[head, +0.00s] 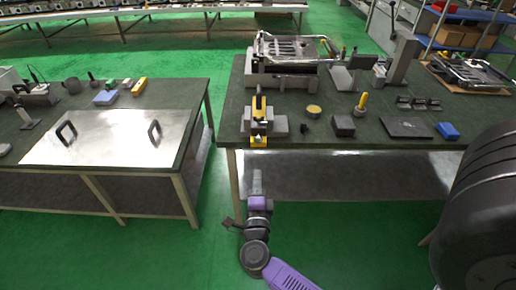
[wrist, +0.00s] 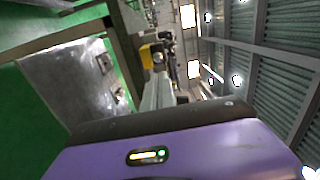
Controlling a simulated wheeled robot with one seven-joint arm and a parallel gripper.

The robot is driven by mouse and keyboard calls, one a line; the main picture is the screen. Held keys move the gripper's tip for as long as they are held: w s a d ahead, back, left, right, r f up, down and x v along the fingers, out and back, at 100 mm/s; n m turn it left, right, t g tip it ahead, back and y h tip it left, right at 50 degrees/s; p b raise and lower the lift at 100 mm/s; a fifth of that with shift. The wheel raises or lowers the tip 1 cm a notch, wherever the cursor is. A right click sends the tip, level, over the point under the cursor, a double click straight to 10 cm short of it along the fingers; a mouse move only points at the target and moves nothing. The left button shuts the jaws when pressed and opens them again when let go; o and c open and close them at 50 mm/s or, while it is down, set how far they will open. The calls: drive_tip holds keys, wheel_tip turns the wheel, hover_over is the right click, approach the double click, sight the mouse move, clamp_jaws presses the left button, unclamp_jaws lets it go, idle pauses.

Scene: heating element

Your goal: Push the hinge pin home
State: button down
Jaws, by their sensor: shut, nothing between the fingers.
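My gripper (head: 257,174) is shut and empty. It is in front of the right table and points toward its front edge. In the wrist view my closed fingers (wrist: 158,92) reach up toward a yellow block. That yellow block (head: 259,141) sits at the table edge, at the front of a grey fixture (head: 278,126) with an upright yellow and black part (head: 258,104). The yellow block also shows in the wrist view (wrist: 146,56), just past my fingertips; I cannot tell whether they touch it. I cannot make out the hinge pin for certain.
The right table (head: 231,131) also holds a yellow-topped disc (head: 313,110), a dark block (head: 343,126), a blue block (head: 447,131) and a larger machine (head: 284,74) behind. The left table holds a metal plate (head: 110,138) with two black handles. Green floor lies open between the tables.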

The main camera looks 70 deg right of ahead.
sight(258, 141)
drive_tip(key=shift+d+f, duration=0.15)
drive_tip(key=shift+d, duration=0.05)
drive_tip(key=shift+w, duration=0.1)
drive_tip(key=p+x, duration=0.1)
drive_tip(key=x, duration=1.2)
drive_tip(key=shift+w+d, duration=0.1)
drive_tip(key=shift+d, duration=0.35)
drive_tip(key=shift+b+x, duration=0.35)
drive_tip(key=shift+x, duration=1.5)
